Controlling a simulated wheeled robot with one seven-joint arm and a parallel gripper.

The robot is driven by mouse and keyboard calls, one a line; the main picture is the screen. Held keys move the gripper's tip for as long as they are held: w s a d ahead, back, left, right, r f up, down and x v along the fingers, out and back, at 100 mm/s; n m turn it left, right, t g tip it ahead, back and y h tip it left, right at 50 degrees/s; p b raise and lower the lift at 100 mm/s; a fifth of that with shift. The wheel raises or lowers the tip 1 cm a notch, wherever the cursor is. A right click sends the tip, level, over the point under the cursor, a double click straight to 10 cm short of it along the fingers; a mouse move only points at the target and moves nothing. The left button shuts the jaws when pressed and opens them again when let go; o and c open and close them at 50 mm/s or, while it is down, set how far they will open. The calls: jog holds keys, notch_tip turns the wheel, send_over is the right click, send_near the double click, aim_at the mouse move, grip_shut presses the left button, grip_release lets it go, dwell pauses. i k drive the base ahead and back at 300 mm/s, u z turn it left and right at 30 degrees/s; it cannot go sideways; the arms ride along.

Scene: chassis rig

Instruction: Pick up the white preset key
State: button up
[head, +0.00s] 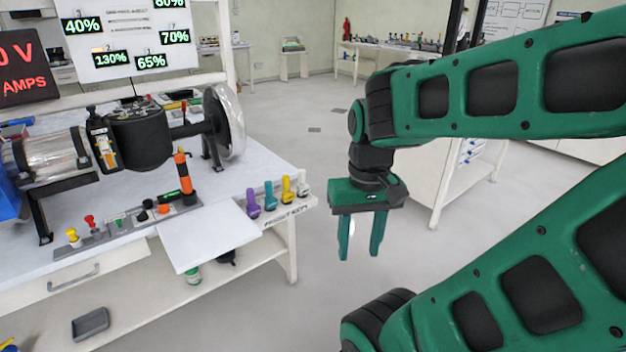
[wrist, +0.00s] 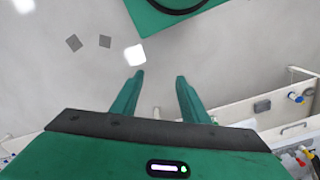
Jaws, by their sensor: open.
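The white preset key (head: 303,187) stands at the right end of a row of keys on the near right edge of the bench, beside the yellow key (head: 286,189). My gripper (head: 359,252) is open, its fingers pointing down over the floor to the right of the bench. It is apart from the key, which stands to its left in the head view. In the wrist view my gripper (wrist: 160,78) has nothing between its fingers. I cannot make out the white key there.
Purple (head: 252,203) and teal (head: 270,195) keys share the row. A white panel (head: 208,235) juts from the bench front to their left. A motor rig with a shiny wheel (head: 228,120) stands behind. Floor (head: 290,105) behind the bench is open.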

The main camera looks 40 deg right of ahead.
aim_at(303, 189)
jog(key=z, duration=1)
jog(key=k, duration=0.4)
jog(key=u, duration=0.75)
jog(key=i, duration=1.7)
jog(key=z, duration=0.05)
